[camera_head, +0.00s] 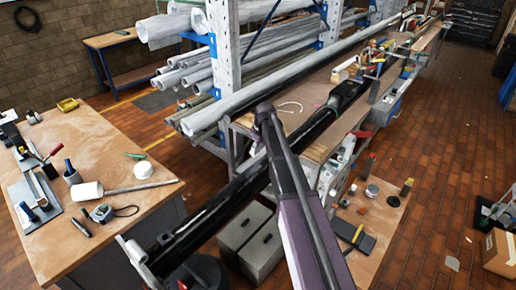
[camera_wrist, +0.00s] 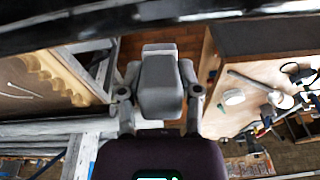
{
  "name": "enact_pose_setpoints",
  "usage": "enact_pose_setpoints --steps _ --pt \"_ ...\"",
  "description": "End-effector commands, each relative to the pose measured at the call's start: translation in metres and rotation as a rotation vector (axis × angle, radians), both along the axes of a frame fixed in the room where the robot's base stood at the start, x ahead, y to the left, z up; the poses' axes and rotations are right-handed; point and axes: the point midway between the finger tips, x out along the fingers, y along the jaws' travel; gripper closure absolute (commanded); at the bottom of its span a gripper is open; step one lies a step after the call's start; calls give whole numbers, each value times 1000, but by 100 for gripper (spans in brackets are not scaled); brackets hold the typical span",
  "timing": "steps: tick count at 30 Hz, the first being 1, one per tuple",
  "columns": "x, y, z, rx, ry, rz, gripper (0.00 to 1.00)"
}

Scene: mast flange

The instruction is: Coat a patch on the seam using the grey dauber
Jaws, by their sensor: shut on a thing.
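My gripper (camera_wrist: 160,92) shows in the wrist view with a finger on each side of a blocky grey piece, which I take to be the grey dauber (camera_wrist: 160,78). The fingers are shut on it. The dauber's far end points toward a long black mast tube (camera_wrist: 60,25) across the top of that view. A narrow strip of floor shows between them; the true distance is unclear. In the head view the mast (camera_head: 212,215) runs diagonally, with my arm crossing in front of it. My gripper and the dauber are not clearly visible there. I cannot make out the seam or any coating.
A left workbench (camera_head: 150,205) holds a white-headed mallet (camera_head: 88,190), a white tub (camera_head: 143,169) and several tools. Racked pipes (camera_head: 300,75) stand behind. A cluttered bench (camera_head: 322,150) lies beside the mast, and grey blocks (camera_head: 262,258) sit below it.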

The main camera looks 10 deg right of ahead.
Motion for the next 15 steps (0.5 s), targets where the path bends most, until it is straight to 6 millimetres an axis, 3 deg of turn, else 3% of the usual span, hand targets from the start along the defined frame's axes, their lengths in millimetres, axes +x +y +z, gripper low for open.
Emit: enact_pose_setpoints --steps 6,15 --pt "0 0 19 0 0 0 100" --pt "0 0 22 0 0 0 100"
